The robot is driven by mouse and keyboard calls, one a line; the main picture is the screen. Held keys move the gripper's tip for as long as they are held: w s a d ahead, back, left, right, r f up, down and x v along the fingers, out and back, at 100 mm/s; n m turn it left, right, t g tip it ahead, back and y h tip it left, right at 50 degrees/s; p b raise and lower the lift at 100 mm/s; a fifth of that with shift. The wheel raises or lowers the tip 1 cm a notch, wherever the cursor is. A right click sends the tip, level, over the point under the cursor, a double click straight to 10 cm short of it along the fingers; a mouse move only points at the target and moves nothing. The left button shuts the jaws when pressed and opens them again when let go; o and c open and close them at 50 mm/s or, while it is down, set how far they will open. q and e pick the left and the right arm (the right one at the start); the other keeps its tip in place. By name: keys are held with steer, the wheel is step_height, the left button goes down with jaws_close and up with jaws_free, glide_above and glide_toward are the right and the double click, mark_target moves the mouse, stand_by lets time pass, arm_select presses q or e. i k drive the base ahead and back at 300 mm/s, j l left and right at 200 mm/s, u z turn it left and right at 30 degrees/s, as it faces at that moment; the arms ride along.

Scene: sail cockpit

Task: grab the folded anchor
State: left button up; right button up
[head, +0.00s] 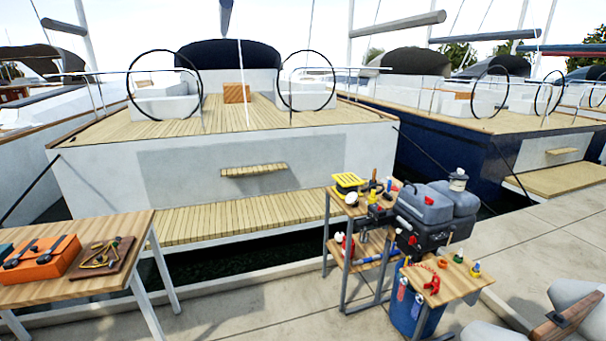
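I cannot make out a folded anchor for certain. A brown board (105,256) on the wooden table at the left bears a small tangle of yellowish and dark pieces (102,250), too small to name. A red, branched item (432,285) lies on the small wooden stand at the lower right; its kind is not clear either. Neither of my grippers is in view.
An orange box (42,258) with dark tools shares the left table (82,287). Grey jugs (425,205) and a black case (421,234) crowd the right stand. Grey shapes with a wooden bar (568,317) fill the lower right corner. Dock floor (270,310) lies clear between.

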mark_target(362, 240)
steer(key=i+u, duration=0.2)
steer(key=i, duration=0.6)
steer(key=i+j+z, duration=0.15)
steer(key=i, duration=0.65)
steer(key=i+z, duration=0.4)
steer(key=i+j+z, duration=0.2)
steer(key=z, duration=0.15)
steer(key=i+j+z, duration=0.2)
steer(key=z, duration=0.25)
steer(key=i+j+z, duration=0.25)
steer(key=z, duration=0.2)
steer(key=i+j+z, duration=0.15)
steer(key=j+z, duration=0.15)
steer(key=i+j+z, duration=0.1)
steer(key=j+z, duration=0.2)
steer(key=j, duration=0.2)
steer(key=j+z, duration=0.25)
steer(key=j, duration=0.15)
